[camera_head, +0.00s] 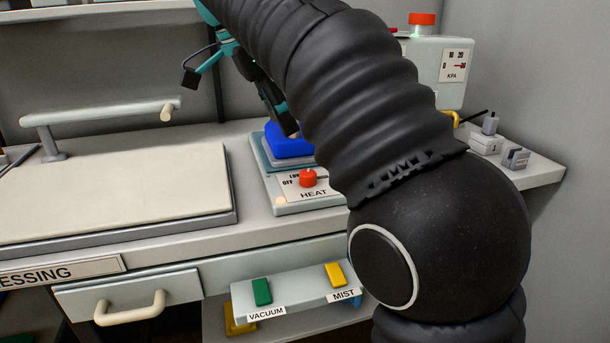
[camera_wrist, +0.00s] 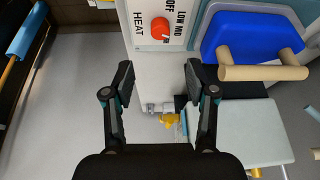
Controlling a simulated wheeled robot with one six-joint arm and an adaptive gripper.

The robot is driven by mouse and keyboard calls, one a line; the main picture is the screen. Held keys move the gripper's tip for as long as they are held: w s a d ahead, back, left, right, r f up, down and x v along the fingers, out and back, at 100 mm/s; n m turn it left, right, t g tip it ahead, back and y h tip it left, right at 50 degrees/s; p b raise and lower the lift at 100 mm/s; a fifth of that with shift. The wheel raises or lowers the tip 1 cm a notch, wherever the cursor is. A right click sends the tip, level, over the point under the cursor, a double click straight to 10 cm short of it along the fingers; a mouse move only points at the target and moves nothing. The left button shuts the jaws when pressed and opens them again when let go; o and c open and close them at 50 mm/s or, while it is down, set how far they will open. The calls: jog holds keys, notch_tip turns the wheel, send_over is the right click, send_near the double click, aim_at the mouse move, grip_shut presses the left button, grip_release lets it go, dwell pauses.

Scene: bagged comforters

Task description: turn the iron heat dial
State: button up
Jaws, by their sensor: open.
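The red heat dial (camera_head: 308,177) sits on a pale panel (camera_head: 320,203) marked HEAT, with OFF and LOW printed beside it. In the wrist view the dial (camera_wrist: 161,30) is at the top middle, and OFF, LOW and MID can be read near it. I cannot tell its setting for sure. My gripper (camera_wrist: 159,82) is open and empty, its two black fingers spread below the dial in that view and apart from it. In the head view my gripper (camera_head: 238,100) is above and behind the panel, partly hidden by my arm.
A blue iron (camera_head: 288,142) rests behind the dial; its wooden handle (camera_wrist: 265,65) shows in the wrist view. A pressing board (camera_head: 110,195) lies left. VACUUM (camera_head: 262,292) and MIST (camera_head: 335,275) switches are below the front edge. A KPA box (camera_head: 440,70) stands back right.

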aim_at(307, 173)
jog(key=b+x, duration=0.2)
jog(key=x, duration=0.9)
jog(key=shift+d+f+b, duration=0.1)
jog(key=shift+f+b, duration=0.25)
jog(key=shift+b, duration=0.05)
jog(key=shift+c, duration=0.2)
grip_shut()
